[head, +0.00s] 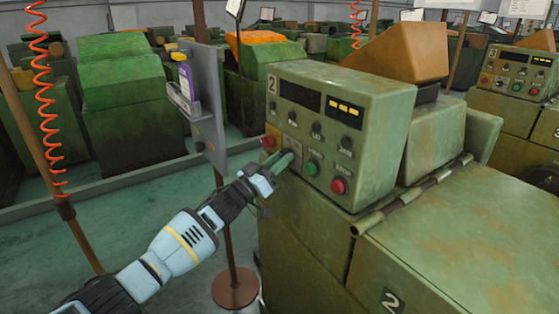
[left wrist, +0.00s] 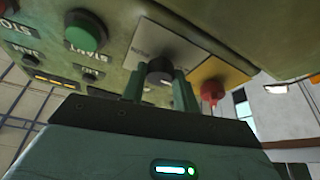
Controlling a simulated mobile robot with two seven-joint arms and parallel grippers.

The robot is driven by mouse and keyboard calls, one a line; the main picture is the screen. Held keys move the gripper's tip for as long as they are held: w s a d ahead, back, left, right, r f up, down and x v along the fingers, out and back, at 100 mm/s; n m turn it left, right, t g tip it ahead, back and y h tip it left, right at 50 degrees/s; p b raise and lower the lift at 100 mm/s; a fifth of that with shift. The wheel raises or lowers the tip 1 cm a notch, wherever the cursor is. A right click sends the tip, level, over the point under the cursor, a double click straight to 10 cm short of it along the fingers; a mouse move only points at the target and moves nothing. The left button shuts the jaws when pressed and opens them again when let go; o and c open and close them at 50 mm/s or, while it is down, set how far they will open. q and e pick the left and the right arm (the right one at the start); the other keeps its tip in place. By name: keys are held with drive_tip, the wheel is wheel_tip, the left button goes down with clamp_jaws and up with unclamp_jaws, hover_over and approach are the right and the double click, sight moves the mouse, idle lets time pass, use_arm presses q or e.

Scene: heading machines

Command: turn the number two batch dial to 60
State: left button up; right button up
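The control box of machine number two (head: 335,130) faces me in the head view. Its batch dial (left wrist: 159,70) is a dark round knob on a pale plate (left wrist: 165,50) in the left wrist view; its setting is unreadable. In the head view my left gripper (head: 288,160) is at the lower left of the panel and largely covers the dial. In the left wrist view the two green fingers (left wrist: 158,88) stand apart, one on each side of the knob. A gap shows beside the left finger; contact on the other side is unclear. My right gripper is not in view.
A red knob on a yellow plate (left wrist: 212,90) sits close beside the dial. A green start button (head: 312,168) and a red stop button (head: 338,186) lie to the right. A grey panel on a post (head: 205,110) stands left of the machine, near my left arm.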

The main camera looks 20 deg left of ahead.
use_arm(q)
drive_tip(key=shift+c, duration=1.2)
drive_tip(key=shift+f, duration=0.1)
